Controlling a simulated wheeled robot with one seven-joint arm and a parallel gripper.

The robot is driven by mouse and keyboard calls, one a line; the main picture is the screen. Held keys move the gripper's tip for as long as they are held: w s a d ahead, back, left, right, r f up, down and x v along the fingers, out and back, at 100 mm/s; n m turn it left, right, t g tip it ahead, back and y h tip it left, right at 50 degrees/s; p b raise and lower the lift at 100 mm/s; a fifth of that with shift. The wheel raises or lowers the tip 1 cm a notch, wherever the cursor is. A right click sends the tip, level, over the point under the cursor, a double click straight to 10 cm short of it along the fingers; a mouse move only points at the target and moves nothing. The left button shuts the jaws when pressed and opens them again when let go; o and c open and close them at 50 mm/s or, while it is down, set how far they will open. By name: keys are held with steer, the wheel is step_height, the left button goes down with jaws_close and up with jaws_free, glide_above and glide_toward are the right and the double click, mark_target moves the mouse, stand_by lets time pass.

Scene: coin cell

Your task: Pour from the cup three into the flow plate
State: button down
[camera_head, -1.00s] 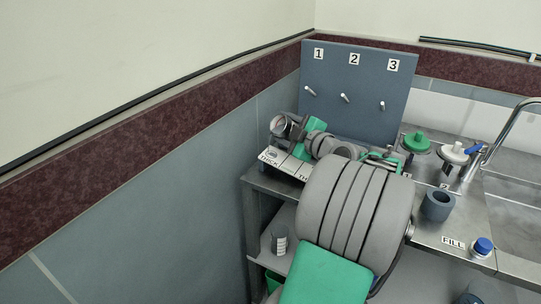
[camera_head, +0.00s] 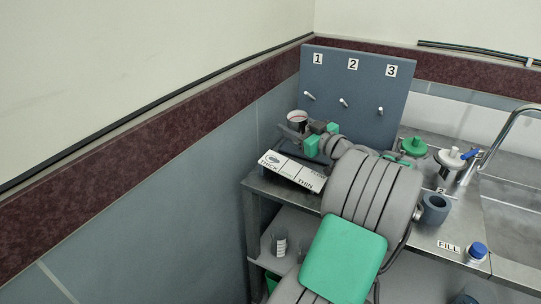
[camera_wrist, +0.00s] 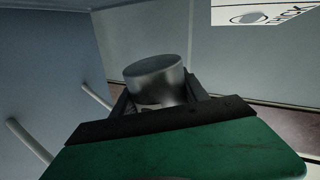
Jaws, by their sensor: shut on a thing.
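The flow plate (camera_head: 289,174) is a white slab marked THICK and THIN, lying on the left end of the steel bench. My gripper (camera_head: 305,128) is shut on a small metal cup (camera_head: 296,117), taken to be cup three; no number on it is readable. The cup is held above the back of the plate, nearly upright, its rim facing up in the head view. In the wrist view the metal cup (camera_wrist: 155,82) sits between the dark fingers. What is inside the cup is not clear. No liquid is visible on the plate.
A grey board (camera_head: 357,95) with pegs numbered 1, 2 and 3 stands behind. A green-lidded item (camera_head: 413,147), a white-lidded pot (camera_head: 451,160), a grey cylinder (camera_head: 434,208) and a blue-capped bottle (camera_head: 477,251) stand right of my arm. A clear beaker (camera_head: 279,243) is on the lower shelf.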

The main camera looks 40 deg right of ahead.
steer(key=shift+d+r+m+p, duration=0.45)
steer(key=shift+r+m+p, duration=0.15)
steer(key=shift+m, duration=0.2)
steer(key=shift+d+r, duration=0.1)
steer(key=shift+r, duration=0.2)
step_height(320, 180, up, 5)
steer(key=shift+s+r+p, duration=0.1)
steer(key=shift+r+p, duration=0.1)
steer(key=shift+p, duration=0.8)
